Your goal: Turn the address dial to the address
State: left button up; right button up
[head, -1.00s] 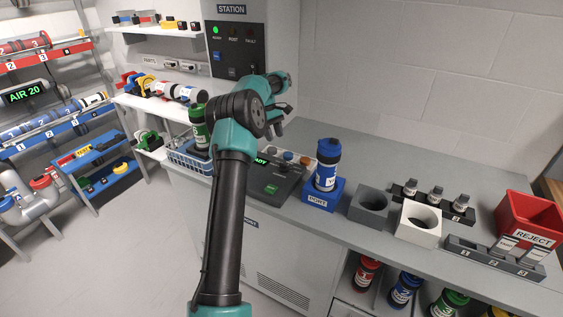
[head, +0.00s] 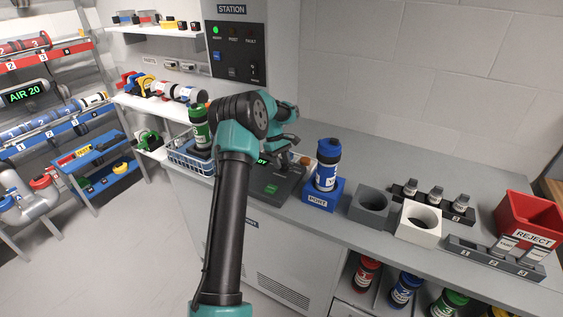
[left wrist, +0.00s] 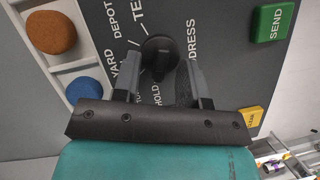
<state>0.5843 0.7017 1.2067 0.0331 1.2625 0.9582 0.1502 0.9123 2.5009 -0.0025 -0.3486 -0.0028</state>
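The address dial (left wrist: 160,52) is a round black knob on the grey panel in the left wrist view. Words around it include DEPOT, YARD and HOLD; others are partly covered, and its pointer setting is not clear. My left gripper (left wrist: 163,78) is open, with one finger on each side of the dial's near part; I cannot tell whether they touch it. In the head view my left gripper (head: 287,148) is low over the console (head: 268,190) and hides the dial. The console's green display is mostly covered. My right gripper is in neither view.
A green SEND button (left wrist: 271,23), a yellow button (left wrist: 250,117), and blue (left wrist: 83,90) and brown (left wrist: 50,32) round pieces lie near the dial. A blue tube stands in the blue PORT block (head: 318,201) right of the console. A wire basket (head: 188,160) is left.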

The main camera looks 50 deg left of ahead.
pick_arm(q)
grip_shut()
jog(key=shift+m, duration=0.3)
dwell(0.3)
jog(key=m, duration=0.1)
jog(key=m+g, duration=0.1)
jog(key=m, duration=0.1)
jog(key=shift+w+d+f+g, duration=0.1)
jog(key=shift+w+g, duration=0.15)
jog(key=shift+g, duration=0.05)
jog(key=m, duration=0.2)
jog(key=m+g+y, duration=0.1)
jog(key=m, duration=0.1)
jog(key=shift+w+d+m+g, duration=0.2)
jog(key=shift+m+g, duration=0.1)
jog(key=shift+m, duration=0.1)
jog(key=m, duration=0.2)
jog(key=m+y, duration=0.1)
jog(key=m, duration=0.1)
jog(key=m+g+y, duration=0.1)
jog(key=m, duration=0.1)
jog(key=shift+w+d, duration=0.15)
jog(key=shift+d, duration=0.15)
jog(key=m+y, duration=0.1)
jog(key=m, duration=0.3)
jog(key=m+y, duration=0.1)
jog(key=m, duration=0.1)
jog(key=shift+d+f+y, duration=0.1)
jog(key=shift+d+y, duration=0.2)
jog(key=shift+m, duration=0.3)
